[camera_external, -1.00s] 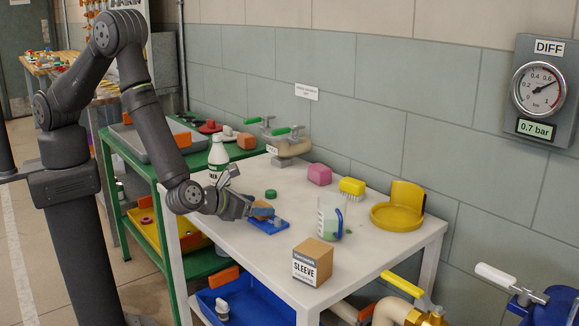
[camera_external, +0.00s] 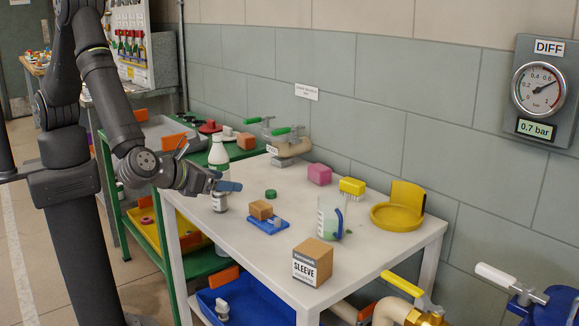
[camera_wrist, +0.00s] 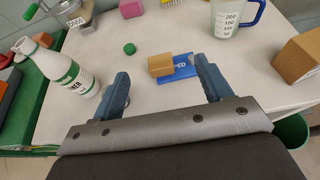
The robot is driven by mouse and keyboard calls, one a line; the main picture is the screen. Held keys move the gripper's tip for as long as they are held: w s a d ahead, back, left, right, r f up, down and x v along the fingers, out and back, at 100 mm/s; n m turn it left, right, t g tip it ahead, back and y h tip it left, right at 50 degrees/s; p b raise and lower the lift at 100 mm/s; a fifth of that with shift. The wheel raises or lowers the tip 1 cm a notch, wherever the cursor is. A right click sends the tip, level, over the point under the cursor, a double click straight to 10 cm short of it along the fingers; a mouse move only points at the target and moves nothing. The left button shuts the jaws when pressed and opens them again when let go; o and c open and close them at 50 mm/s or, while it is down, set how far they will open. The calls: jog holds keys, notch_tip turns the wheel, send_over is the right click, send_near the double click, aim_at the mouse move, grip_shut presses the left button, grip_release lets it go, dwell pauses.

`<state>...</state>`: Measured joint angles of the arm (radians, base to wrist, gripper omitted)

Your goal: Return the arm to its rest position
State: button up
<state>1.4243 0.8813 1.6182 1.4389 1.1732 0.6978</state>
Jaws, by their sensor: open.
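My gripper (camera_external: 213,181) is at the left part of the white table (camera_external: 361,246), above its surface. In the wrist view its two blue fingers (camera_wrist: 163,92) stand wide apart with nothing between them in grasp. A small orange-brown block (camera_external: 261,210) rests on a blue pad (camera_external: 268,225) to the right of my gripper. In the wrist view the block (camera_wrist: 160,66) and the blue pad (camera_wrist: 182,66) lie beyond the fingers. A white bottle with a green label (camera_external: 218,152) stands behind my gripper. A small vial (camera_external: 219,203) stands just below the fingers.
A green cap (camera_external: 270,193), pink block (camera_external: 319,174), yellow brush (camera_external: 352,186), beaker (camera_external: 329,218), yellow dish (camera_external: 394,214) and SLEEVE box (camera_external: 312,262) stand on the table. A green cart (camera_external: 106,158) with trays is at left.

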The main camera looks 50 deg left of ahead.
jog(key=w+d+f+m+h, duration=0.1)
jog(key=w+d+m+h, duration=0.25)
jog(key=w, duration=1.25)
jog(key=shift+n+g, duration=0.3)
jog(key=shift+n, duration=0.05)
jog(key=w+f, duration=0.2)
jog(key=w, duration=0.1)
jog(key=w+a+f, duration=0.1)
jog(key=w+f, duration=0.1)
jog(key=w, duration=0.2)
jog(key=w+a+f, duration=0.1)
jog(key=w+f, duration=0.2)
jog(key=shift+w, duration=0.25)
jog(key=shift+w+a+f, duration=0.1)
jog(key=shift+w+f, duration=0.35)
jog(key=shift+f, duration=0.15)
